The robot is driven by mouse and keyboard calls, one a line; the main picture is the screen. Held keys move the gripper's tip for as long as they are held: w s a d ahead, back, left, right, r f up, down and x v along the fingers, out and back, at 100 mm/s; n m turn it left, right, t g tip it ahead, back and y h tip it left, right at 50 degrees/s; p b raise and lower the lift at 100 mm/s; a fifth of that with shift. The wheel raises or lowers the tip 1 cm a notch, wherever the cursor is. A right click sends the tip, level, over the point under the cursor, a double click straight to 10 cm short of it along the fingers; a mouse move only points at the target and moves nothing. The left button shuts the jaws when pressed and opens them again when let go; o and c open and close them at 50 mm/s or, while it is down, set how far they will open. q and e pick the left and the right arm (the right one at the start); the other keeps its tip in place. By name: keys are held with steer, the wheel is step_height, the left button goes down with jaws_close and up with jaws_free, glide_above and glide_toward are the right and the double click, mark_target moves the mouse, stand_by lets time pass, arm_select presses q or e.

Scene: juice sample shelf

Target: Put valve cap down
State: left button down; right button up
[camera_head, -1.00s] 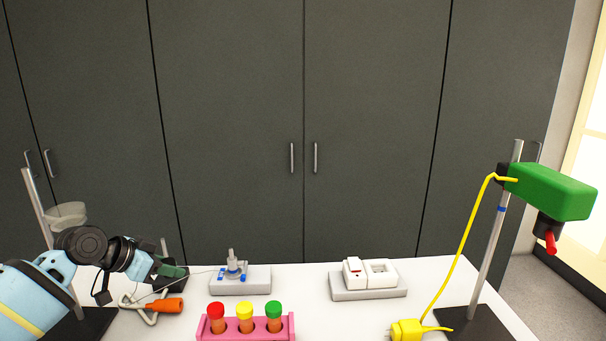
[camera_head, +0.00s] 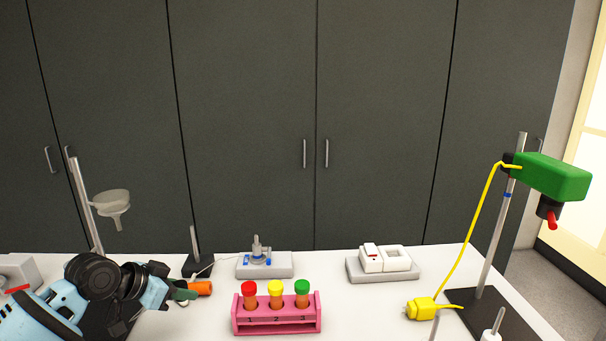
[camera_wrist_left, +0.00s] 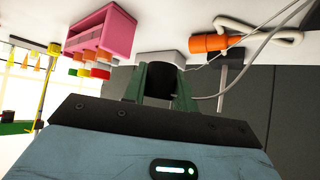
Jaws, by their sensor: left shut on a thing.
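My left gripper (camera_head: 184,291) is low over the left part of the table, close to the orange-handled thing. In the left wrist view its green fingers are shut on a short dark cylinder (camera_wrist_left: 163,80), which seems to be the valve cap. In the head view the fingers and arm hide the cap. A thin cord runs from near the gripper to the valve (camera_head: 258,256), a grey and blue fitting standing on a pale grey block (camera_head: 278,270). My right gripper is not in view.
The orange-handled thing (camera_head: 202,288) lies just beyond the gripper. A pink rack (camera_head: 277,322) with three capped tubes stands front centre. A funnel stand (camera_head: 84,200) is at left. A white switch unit (camera_head: 384,258) and a green device (camera_head: 552,176) on a stand are at right.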

arm_select(q)
steer(key=s+d+n, duration=0.1)
steer(key=s, duration=0.1)
steer(key=s+d+f+n+y, duration=0.1)
steer(key=s, duration=0.1)
steer(key=s+d+f+t+y, duration=0.1)
steer(key=s+d, duration=0.1)
steer(key=shift+s+d+f+n, duration=0.1)
steer(key=shift+s+f+n, duration=0.15)
steer(key=shift+s+n, duration=0.15)
steer(key=s+r+n+t+y, duration=0.1)
steer(key=s+r+n+y, duration=0.1)
steer(key=s+n+y, duration=0.2)
steer(key=shift+s+d+r+n, duration=0.3)
steer(key=shift+s+n, duration=0.2)
steer(key=shift+s, duration=1)
steer(key=shift+r, duration=0.1)
steer(key=s+d+r+m+g+h, duration=0.1)
steer(key=s+d+r+m+h, duration=0.2)
steer(key=d, duration=0.4)
steer(key=s+d+r+m+g+h, duration=0.1)
steer(key=d+r+m+h, duration=0.3)
steer(key=d, duration=0.4)
steer(key=w+d+f+m+g+h, duration=0.1)
steer(key=w+d+f+m+g, duration=0.2)
steer(key=w+d+f+m, duration=0.1)
steer(key=shift+f+m+h, duration=0.3)
steer(key=shift+f+m, duration=0.25)
steer(key=shift+m, duration=0.25)
steer(key=shift+r, duration=0.1)
